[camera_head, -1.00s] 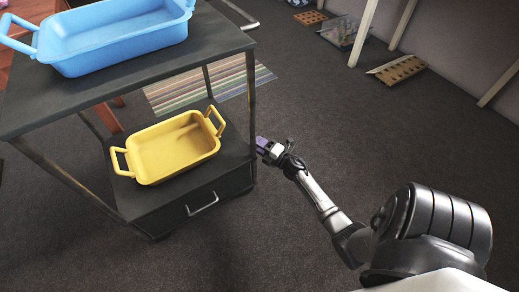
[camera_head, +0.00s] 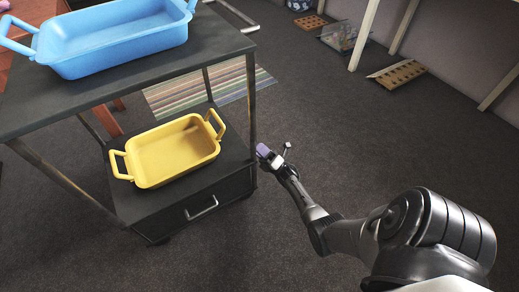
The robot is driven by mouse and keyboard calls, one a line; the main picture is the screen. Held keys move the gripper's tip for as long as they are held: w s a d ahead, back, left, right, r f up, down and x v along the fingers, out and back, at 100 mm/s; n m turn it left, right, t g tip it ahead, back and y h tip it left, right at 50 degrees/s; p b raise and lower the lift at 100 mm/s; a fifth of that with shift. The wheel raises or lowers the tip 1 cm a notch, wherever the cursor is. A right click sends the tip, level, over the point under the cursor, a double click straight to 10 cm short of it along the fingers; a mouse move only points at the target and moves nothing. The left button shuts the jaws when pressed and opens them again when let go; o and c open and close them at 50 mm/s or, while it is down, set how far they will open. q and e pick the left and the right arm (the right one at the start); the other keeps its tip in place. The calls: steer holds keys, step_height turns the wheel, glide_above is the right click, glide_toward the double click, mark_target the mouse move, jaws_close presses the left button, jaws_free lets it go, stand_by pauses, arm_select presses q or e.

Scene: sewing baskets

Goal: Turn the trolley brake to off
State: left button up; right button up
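The dark trolley (camera_head: 215,200) stands at the left, with an upper shelf, a lower shelf and a drawer with a metal handle. My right gripper (camera_head: 264,152) is beside the trolley's right front post, at about the height of the lower shelf. A small purple part shows at its tip. I cannot tell whether its fingers are open or shut. My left gripper is out of view.
A blue basket (camera_head: 115,45) sits on the trolley's upper shelf and a yellow basket (camera_head: 175,152) on the lower one. A striped rug (camera_head: 205,88) lies behind.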

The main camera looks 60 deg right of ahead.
stand_by(0.4)
steer(key=o, duration=0.9)
steer(key=shift+w, duration=0.1)
steer(key=shift+v, duration=6.95)
steer(key=shift+r, duration=0.15)
